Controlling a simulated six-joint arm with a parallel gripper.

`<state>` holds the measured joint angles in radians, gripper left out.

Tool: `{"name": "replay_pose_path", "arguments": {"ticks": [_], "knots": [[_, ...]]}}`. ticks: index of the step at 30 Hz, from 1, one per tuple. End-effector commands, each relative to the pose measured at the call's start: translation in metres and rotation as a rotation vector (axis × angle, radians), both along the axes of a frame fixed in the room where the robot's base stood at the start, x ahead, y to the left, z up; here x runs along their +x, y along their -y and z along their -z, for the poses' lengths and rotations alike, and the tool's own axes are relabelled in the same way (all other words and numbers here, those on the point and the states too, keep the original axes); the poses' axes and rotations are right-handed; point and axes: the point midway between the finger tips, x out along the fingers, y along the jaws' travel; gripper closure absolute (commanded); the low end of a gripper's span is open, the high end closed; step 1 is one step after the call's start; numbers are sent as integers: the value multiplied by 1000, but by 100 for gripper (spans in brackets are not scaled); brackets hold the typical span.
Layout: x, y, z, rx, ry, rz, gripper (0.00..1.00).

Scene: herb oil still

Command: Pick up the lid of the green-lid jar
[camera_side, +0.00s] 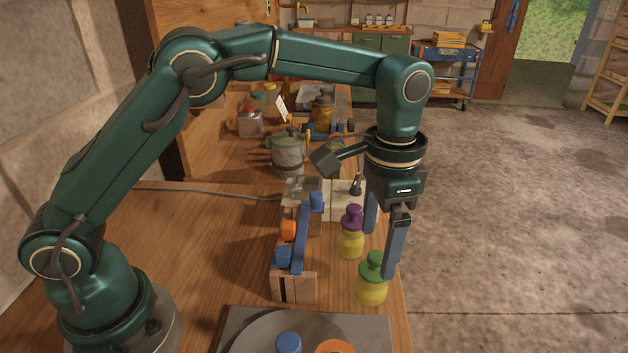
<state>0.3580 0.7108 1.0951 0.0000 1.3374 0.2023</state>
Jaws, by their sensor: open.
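The green-lid jar (371,291) has a yellow body and stands upright near the right edge of the wooden bench. Its green lid (373,264) sits on top and has a small knob. My gripper (380,255) points down with its two blue-grey fingers apart and nothing held. One fingertip shows just right of the lid, and the other ends above and behind it. I cannot tell whether the lid lies between the fingers.
A yellow jar with a purple lid (351,217) stands close behind. A wooden rack with a blue bar (301,240) is to the left. A grey plate (262,330) with blue and orange lids lies in front. A pot (288,152) stands farther back.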

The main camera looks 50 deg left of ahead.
Motion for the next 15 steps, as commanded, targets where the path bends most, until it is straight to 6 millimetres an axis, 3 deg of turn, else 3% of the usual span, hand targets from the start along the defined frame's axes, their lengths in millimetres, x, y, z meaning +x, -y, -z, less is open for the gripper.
{"name": "replay_pose_path", "arguments": {"ticks": [9,15], "knots": [[-1,0,38,1,-3,1,6],[-1,0,47,0,0,0,6]]}}
